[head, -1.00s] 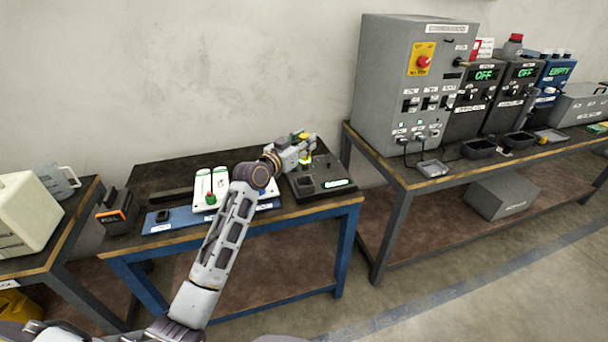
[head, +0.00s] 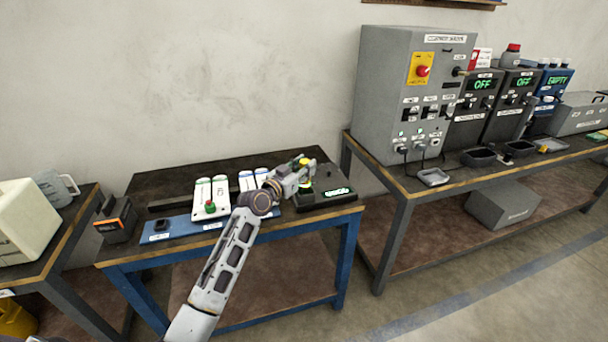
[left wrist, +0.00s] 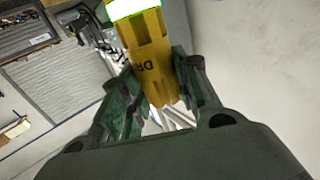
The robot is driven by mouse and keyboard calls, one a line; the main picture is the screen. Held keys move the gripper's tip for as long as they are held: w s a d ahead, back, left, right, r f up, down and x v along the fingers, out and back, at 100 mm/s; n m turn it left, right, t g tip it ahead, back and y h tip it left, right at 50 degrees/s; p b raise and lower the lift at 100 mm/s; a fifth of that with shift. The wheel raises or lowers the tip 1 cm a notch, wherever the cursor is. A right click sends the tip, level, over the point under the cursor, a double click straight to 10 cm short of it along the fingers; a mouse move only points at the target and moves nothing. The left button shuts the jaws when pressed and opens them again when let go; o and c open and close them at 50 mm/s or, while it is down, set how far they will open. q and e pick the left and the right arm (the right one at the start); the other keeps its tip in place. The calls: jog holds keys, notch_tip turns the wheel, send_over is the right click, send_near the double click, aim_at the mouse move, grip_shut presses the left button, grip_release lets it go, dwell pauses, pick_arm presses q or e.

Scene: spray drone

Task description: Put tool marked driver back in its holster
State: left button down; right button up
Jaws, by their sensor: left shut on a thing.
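The driver is a yellow tool with a bright green band and the letters "DR" partly visible (left wrist: 151,55). It stands between the fingers of my left gripper (left wrist: 160,95), which is shut on it. In the head view my left gripper (head: 301,177) is over the back right of the blue-legged table, beside a black station (head: 322,200) with a lit green display. The driver's yellow top (head: 305,160) shows there. Its lower end is small and partly hidden by the gripper, so I cannot tell whether it touches the station. The holster is not clearly discernible. My right gripper is out of view.
A black and orange device (head: 115,220) stands at the table's left end. A grey control cabinet (head: 405,95) stands on the bench to the right.

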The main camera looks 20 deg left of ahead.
pick_arm(q)
notch_tip(320, 180, down, 2)
jog(key=shift+f, duration=0.25)
jog(key=c, duration=1.4)
grip_release()
jog(key=o, duration=0.3)
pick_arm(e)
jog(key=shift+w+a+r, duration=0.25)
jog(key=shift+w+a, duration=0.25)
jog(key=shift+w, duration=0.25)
pick_arm(q)
jog(key=shift+o, duration=0.2)
